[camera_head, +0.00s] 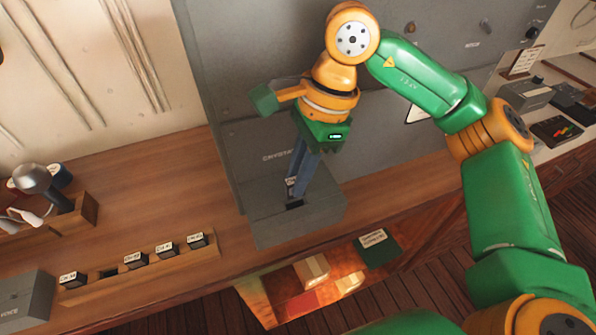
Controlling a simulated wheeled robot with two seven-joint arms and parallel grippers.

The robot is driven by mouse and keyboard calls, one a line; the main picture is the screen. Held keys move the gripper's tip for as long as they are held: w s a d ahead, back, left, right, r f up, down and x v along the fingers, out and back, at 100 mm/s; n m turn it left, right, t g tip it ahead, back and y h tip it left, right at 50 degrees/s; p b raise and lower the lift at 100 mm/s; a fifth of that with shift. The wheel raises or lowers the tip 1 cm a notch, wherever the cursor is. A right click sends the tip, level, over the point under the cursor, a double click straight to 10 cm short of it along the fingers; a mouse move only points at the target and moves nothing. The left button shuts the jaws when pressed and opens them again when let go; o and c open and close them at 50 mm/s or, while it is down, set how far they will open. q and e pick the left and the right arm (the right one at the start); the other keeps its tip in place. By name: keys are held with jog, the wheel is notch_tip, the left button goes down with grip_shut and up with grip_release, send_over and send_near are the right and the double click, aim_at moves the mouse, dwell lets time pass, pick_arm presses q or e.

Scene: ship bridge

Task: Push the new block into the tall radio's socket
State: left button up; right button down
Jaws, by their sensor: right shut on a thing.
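The tall radio (225,95) is a large grey cabinet standing on the wooden counter. A low grey ledge (320,210) juts from its foot, and the dark socket opening (294,206) is in the ledge's top. My right gripper (292,186) points down just above the socket. It is shut on the new block (291,182), a small piece with a pale label. The fingers hide most of the block. I cannot tell whether its lower end touches the socket. My left gripper is out of view.
A wooden rack (185,258) holds several small black labelled blocks, with one empty slot. A grey box (25,300) stands at the lower left, and a wooden holder (85,212) is behind it. An open lit compartment (262,300) lies below the counter's front edge. Bare counter lies left of the radio.

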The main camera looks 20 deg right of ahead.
jog(key=shift+f+b, duration=1.85)
jog(key=shift+b, duration=0.2)
dwell(4.1)
dwell(0.3)
jog(key=c, duration=0.8)
grip_release()
jog(key=shift+o, duration=0.2)
jog(key=shift+d+r, duration=0.1)
jog(key=shift+r, duration=0.3)
jog(key=v, duration=0.6)
jog(key=shift+r, duration=0.2)
